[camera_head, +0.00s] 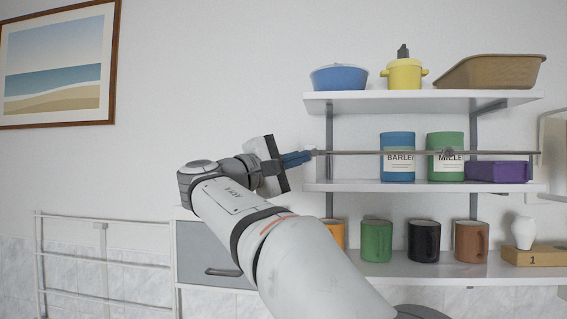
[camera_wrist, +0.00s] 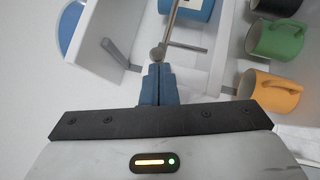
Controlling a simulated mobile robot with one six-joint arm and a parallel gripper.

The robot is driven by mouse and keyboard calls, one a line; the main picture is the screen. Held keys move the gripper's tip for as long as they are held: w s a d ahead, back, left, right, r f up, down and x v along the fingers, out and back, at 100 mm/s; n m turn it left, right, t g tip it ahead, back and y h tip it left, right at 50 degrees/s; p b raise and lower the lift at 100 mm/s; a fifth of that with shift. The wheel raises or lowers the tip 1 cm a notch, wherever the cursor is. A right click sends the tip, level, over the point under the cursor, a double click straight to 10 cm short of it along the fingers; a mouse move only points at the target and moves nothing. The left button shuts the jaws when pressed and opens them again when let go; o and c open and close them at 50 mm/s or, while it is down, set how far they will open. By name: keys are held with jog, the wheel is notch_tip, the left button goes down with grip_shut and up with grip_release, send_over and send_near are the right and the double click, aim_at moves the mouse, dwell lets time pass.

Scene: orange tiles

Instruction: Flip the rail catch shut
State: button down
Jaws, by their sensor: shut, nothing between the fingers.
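A thin metal rail (camera_head: 365,153) runs across the front of the middle shelf, before the canisters. In the wrist view, the rail (camera_wrist: 174,25) leads up from a round grey knob (camera_wrist: 157,53), and a short flat bar (camera_wrist: 188,46) sticks out to the right near it. I cannot tell which of these is the catch, or its state. My gripper (camera_head: 309,155) is at the rail's left end. Its blue fingers are together and empty in the wrist view (camera_wrist: 157,69), with their tips just below the knob; whether they touch it is unclear.
The middle shelf (camera_head: 350,187) holds a blue canister (camera_head: 397,140), a green canister (camera_head: 445,140) and a purple box (camera_head: 498,171). A wall rack (camera_head: 100,260) is at left.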

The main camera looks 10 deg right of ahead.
jog(key=w+a+b+v, duration=0.1)
jog(key=w+b+v, duration=0.1)
jog(key=v, duration=1.1)
jog(key=shift+w+f, duration=0.25)
jog(key=shift+w, duration=0.05)
